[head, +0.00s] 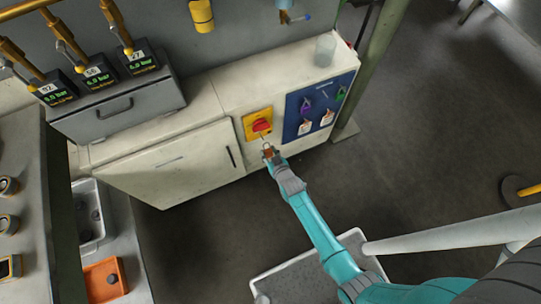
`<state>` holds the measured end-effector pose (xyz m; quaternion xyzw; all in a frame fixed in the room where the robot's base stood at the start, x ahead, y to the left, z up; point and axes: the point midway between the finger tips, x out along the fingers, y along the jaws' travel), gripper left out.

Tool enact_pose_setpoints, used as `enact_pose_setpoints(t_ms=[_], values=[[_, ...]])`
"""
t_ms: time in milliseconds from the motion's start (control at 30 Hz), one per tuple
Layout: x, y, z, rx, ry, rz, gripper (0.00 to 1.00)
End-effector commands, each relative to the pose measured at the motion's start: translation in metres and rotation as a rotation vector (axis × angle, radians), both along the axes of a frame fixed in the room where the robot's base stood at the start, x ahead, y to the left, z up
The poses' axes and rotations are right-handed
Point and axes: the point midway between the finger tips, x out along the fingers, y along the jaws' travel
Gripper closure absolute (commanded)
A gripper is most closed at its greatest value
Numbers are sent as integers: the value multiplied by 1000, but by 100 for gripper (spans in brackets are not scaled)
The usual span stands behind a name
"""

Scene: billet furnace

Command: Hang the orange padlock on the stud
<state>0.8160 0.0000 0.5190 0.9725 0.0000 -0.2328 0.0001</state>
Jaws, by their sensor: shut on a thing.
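My gripper (269,153) is at the end of the teal arm, just below and in front of the yellow switch plate. It is shut on a small orange-brown thing, which looks like the orange padlock (268,151). A thin pale shackle seems to stick up from it toward the red knob (262,126) on the yellow plate (251,118). A blue board (293,112) to the right carries a purple padlock (306,105), a green padlock (341,92) and white tags (304,128). Individual studs are too small to tell apart. Whether the padlock touches the plate cannot be told.
A white cabinet door (165,165) is left of the switch. A clear cup (325,49) stands on the ledge above the board. A green post (380,50) rises at right. A grey tray (300,277) lies under my arm. The dark floor at right is mostly free.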

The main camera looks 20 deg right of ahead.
Motion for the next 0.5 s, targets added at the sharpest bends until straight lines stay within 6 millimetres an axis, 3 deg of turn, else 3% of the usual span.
enact_pose_setpoints(t_ms=[500], values=[[27, 0, -2, 0, -1, 0, 98]])
